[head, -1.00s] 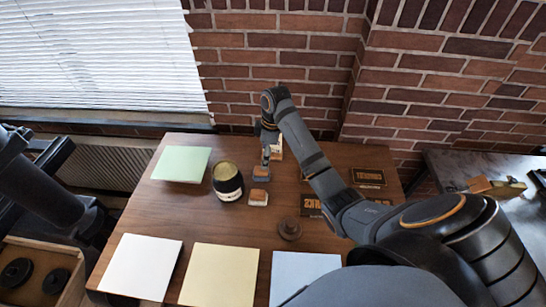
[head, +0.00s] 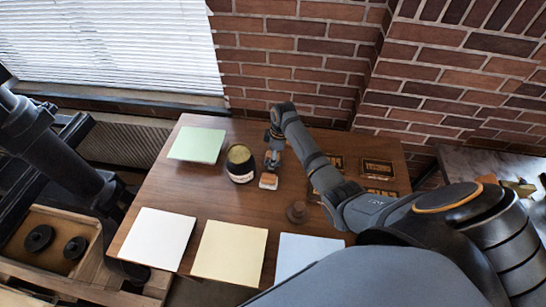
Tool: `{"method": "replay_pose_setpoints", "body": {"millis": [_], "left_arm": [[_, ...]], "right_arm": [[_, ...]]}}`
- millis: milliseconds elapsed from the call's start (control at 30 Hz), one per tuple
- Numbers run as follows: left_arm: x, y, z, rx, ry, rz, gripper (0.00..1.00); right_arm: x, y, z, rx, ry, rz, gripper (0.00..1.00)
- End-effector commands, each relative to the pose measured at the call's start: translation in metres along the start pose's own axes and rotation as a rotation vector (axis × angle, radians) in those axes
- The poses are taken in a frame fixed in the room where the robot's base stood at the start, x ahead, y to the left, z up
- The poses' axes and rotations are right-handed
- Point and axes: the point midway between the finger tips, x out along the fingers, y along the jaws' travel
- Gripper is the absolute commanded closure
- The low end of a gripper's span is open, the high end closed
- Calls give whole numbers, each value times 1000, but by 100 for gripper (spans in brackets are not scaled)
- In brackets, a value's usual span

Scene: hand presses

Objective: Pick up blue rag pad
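A pale blue square pad (head: 303,250) lies flat at the table's front, partly covered by my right arm. It is the only blue pad in view, so I take it as the blue rag pad. My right gripper (head: 272,160) is far from it, at the back middle of the table, close above or at a small orange-and-white block (head: 268,181). Its fingers are too small to tell whether they are open or hold anything. My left arm (head: 60,155) hangs at the left, off the table; its fingers cannot be made out.
On the wooden table (head: 190,200) lie green (head: 197,145), white (head: 158,238) and yellow (head: 229,252) pads. A dark jar (head: 240,163), a brown round knob (head: 297,212) and dark lettered plates (head: 377,171) stand there. A wooden box (head: 60,235) with black discs is at left.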

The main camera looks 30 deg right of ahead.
Motion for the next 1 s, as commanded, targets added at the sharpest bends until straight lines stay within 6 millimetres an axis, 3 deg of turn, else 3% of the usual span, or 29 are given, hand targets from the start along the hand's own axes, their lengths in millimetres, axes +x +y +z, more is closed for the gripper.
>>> {"method": "replay_pose_setpoints", "body": {"millis": [233,633,1000], "left_arm": [[0,0,1,0,-2,0,15],[0,-2,3,1,-5,-2,15],[5,-2,4,1,-6,-3,15]], "right_arm": [[2,0,0,0,0,1,29],[2,0,0,0,0,1,84],[-5,1,-1,0,1,3,85]]}}
